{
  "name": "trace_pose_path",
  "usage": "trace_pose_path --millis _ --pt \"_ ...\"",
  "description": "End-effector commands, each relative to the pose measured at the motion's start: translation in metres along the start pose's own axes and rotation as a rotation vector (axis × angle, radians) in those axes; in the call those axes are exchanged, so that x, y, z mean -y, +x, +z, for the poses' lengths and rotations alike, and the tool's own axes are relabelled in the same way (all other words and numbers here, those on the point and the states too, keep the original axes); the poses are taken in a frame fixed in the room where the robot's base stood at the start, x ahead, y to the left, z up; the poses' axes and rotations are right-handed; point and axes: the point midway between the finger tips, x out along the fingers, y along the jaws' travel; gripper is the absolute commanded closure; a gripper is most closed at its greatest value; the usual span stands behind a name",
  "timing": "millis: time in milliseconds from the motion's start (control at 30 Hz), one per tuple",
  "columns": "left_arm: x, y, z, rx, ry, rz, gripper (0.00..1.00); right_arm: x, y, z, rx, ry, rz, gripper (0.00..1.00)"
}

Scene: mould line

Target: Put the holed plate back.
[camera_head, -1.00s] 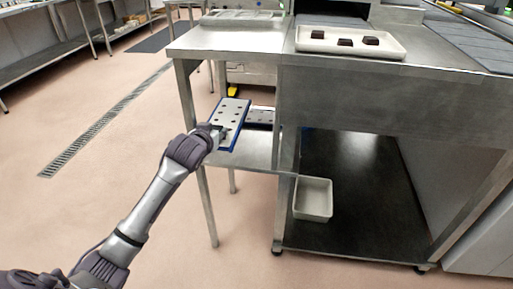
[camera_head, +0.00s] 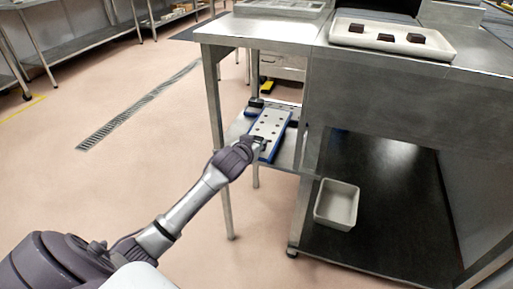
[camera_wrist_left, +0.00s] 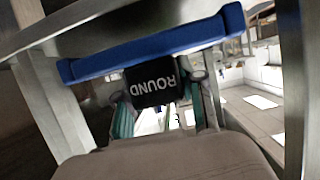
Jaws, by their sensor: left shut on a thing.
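The holed plate (camera_head: 269,124) is pale on top with rows of dark holes and has a blue edge. My left gripper (camera_head: 259,142) is shut on its near end. The plate is at the lower shelf (camera_head: 236,130) under the steel table; I cannot tell whether it touches the shelf. In the left wrist view the plate's blue edge (camera_wrist_left: 200,35) runs across the top, with a black tab (camera_wrist_left: 150,86) reading "ROUND" upside down between the fingers of the left gripper (camera_wrist_left: 165,95). My right gripper is not in view.
The steel tabletop (camera_head: 262,30) is above the shelf, with a table leg (camera_head: 217,130) left of the plate. Blue and dark parts lie behind the plate. A white tray (camera_head: 440,52) with dark pieces is on top; a white bin (camera_head: 337,204) stands below right.

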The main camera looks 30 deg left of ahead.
Motion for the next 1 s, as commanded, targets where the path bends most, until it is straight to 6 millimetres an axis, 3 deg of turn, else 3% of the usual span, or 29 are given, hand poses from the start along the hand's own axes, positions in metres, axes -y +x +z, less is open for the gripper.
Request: trace_pose_path --millis 133,533,567,667,700,1000 --pt "0.0000 0.0039 0.0083 -0.005 0.000 0.000 1.00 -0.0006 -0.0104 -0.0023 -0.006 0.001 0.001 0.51" --pt "-0.0003 0.0056 0.0125 -0.004 0.000 0.001 1.00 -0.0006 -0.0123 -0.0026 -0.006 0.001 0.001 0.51" --pt "-0.0001 0.0056 0.0133 -0.001 0.000 0.000 0.56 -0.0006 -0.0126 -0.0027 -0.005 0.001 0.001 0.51" --pt "-0.0001 0.0055 0.0131 -0.001 0.000 0.000 0.40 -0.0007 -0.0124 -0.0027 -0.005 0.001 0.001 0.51" --pt "-0.0001 0.0055 0.0131 -0.001 0.000 0.000 0.36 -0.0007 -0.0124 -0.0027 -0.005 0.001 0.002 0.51" --pt "0.0001 0.0051 0.0117 -0.002 0.001 0.000 0.36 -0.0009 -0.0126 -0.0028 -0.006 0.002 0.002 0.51"
